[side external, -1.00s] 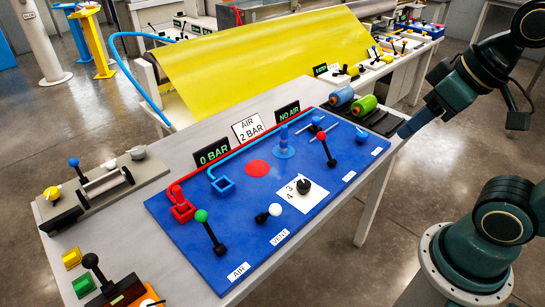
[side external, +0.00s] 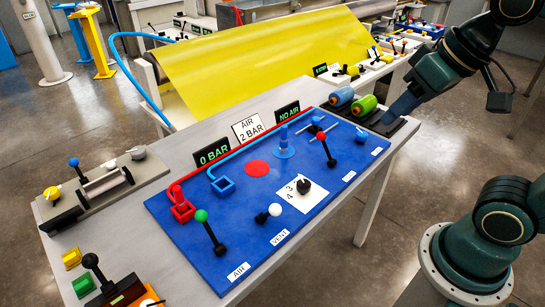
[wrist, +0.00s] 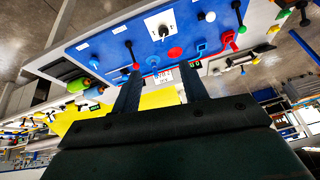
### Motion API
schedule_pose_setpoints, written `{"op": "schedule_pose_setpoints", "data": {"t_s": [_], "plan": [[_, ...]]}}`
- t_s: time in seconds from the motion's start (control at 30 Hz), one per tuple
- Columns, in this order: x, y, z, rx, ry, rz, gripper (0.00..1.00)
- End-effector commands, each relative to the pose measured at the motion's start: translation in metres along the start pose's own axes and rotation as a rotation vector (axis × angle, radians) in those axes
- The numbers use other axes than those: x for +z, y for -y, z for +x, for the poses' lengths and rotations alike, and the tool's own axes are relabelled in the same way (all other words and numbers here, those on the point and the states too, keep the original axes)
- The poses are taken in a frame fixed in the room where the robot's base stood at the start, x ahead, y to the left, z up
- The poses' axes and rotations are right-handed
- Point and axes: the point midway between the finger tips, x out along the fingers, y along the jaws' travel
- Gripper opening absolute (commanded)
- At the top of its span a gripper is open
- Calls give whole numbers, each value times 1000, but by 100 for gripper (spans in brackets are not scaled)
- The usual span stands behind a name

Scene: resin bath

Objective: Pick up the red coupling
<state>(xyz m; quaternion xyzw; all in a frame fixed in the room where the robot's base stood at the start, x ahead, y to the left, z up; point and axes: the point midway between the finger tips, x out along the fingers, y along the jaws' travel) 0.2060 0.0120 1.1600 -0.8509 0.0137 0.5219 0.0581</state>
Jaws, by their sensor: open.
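The red coupling (side external: 182,209) is a small square red fitting at the end of the red hose, on the left part of the blue panel (side external: 205,262). In the wrist view the red coupling (wrist: 229,39) appears at the upper right, beyond my fingers. My gripper (side external: 393,112) is at the right end of the table, near the blue and green rollers and far to the right of the coupling. Its two fingers (wrist: 160,86) are apart with nothing between them in the wrist view. Its tips are partly hard to make out in the side view.
A blue square fitting (side external: 223,187) is right of the red coupling. The green-knobbed lever (side external: 209,230) stands in front of it. The red-knobbed lever (side external: 327,150), blue post (side external: 284,142) and upright signs (side external: 247,127) are between it and my gripper. A green roller (side external: 363,106) is close to my gripper.

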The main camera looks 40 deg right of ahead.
Motion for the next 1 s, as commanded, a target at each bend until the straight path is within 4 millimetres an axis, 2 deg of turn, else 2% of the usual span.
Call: {"op": "schedule_pose_setpoints", "data": {"t_s": [0.23, 0.47, 0.77, 1.0], "plan": [[-50, 29, 6, -52, 54, 187, 44], [-95, 58, 20, -88, 117, 377, 44], [-146, 98, 52, -111, 215, 620, 44], [-179, 130, 87, -106, 302, 814, 44]]}}
